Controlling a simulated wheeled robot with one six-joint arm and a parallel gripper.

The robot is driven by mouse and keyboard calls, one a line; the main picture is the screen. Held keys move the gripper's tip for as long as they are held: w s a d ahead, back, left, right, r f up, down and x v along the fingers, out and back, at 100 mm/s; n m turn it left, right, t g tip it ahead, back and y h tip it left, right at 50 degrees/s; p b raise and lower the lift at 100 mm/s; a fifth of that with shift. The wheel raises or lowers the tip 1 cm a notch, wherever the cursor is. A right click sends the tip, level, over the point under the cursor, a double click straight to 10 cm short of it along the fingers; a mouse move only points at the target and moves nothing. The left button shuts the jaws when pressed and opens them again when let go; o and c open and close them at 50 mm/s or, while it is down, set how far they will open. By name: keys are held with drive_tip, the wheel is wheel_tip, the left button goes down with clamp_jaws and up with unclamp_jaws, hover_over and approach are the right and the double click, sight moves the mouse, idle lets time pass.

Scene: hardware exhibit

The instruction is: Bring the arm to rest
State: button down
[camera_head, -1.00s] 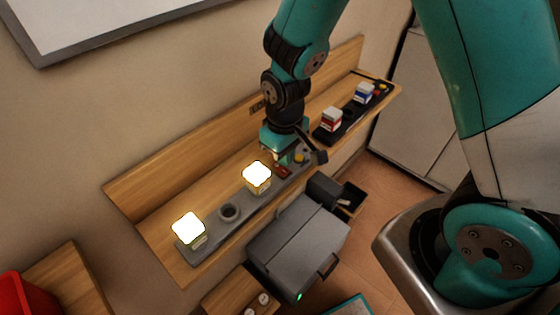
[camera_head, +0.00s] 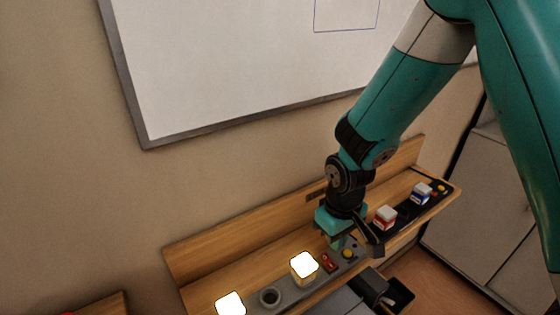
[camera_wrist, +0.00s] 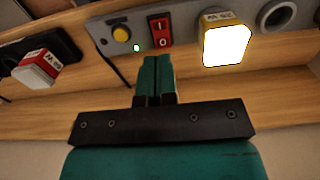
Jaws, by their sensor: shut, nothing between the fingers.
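My gripper (camera_head: 338,242) is above the wooden wall shelf (camera_head: 220,262), near the red switch and yellow button of a grey panel. In the wrist view my gripper (camera_wrist: 157,62) shows its two teal fingers closed together, with nothing between them. My arm reaches down to it from the upper right in the head view.
The grey panel (camera_head: 292,295) carries two lit white-topped blocks, one of them here (camera_head: 304,267), an empty round socket (camera_head: 270,297), a red switch (camera_wrist: 160,31) and a yellow button (camera_wrist: 122,33). A black panel holds a red block (camera_head: 385,217) and a blue block (camera_head: 421,193). A whiteboard (camera_head: 220,70) hangs above.

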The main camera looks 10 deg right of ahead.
drive_tip(key=s+a+r+n+y, duration=0.1)
drive_tip(key=s+a+r+y, duration=0.1)
drive_tip(key=s+r, duration=0.6)
drive_tip(key=s+a+r+n+y, duration=0.1)
drive_tip(key=s+a+r+y, duration=0.1)
drive_tip(key=s+r, duration=0.6)
wheel_tip(320, 180, up, 5)
drive_tip(key=shift+a+f, duration=0.1)
drive_tip(key=shift+a, duration=0.2)
drive_tip(key=shift+n, duration=0.3)
